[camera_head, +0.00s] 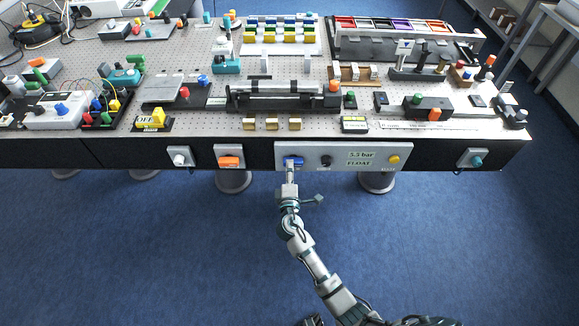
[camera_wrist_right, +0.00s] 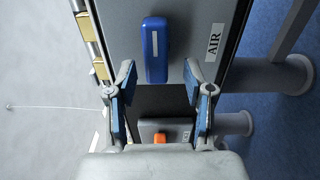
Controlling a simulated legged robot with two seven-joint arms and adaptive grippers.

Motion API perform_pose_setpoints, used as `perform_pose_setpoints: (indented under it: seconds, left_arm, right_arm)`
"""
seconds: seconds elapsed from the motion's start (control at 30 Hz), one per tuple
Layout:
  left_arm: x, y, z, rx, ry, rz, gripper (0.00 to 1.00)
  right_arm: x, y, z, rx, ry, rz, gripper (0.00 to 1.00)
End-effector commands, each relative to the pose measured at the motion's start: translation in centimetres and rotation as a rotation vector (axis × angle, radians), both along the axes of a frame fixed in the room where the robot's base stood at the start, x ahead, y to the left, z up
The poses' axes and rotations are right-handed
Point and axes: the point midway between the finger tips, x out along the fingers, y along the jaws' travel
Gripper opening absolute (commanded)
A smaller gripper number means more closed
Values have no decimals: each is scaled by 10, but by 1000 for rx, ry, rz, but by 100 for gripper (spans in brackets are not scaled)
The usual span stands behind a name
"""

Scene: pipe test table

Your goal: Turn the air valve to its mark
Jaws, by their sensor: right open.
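The air valve is a blue bar-shaped handle (camera_head: 297,161) on the grey front panel (camera_head: 340,152), near the panel's left end. In the right wrist view the blue handle (camera_wrist_right: 155,50) stands upright in the picture, with a white line on it and an "AIR" label (camera_wrist_right: 215,40) to its right. My right gripper (camera_head: 290,166) is in front of the handle. In the right wrist view its blue-padded fingers (camera_wrist_right: 158,80) are spread, with the handle ahead and between their lines; no contact is visible. The target mark cannot be made out. My left gripper is not in view.
On the same panel are a black knob (camera_head: 326,161), a "5.3 bar" display (camera_head: 361,155) and a yellow button (camera_head: 393,160). An orange switch (camera_head: 230,162) is on a plate to the left. The table top (camera_head: 215,122) above carries many fixtures. Blue floor in front is clear.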

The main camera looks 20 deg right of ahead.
Motion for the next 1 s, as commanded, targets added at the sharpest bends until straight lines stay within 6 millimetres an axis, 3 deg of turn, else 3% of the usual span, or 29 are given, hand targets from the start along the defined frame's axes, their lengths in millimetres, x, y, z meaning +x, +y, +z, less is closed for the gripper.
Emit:
perform_pose_setpoints:
  seconds: [0.2, 0.43, 0.6, 1.0]
  left_arm:
    - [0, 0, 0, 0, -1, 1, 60]
    - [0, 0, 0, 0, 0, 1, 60]
    - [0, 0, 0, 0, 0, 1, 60]
    - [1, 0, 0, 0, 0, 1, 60]
  right_arm:
    - [-49, 15, -2, 2, 4, 1, 52]
    - [-84, 25, -3, 2, 5, 1, 52]
    - [-93, 28, -2, 1, 4, 1, 52]
    - [-93, 28, -2, 1, 3, 1, 52]
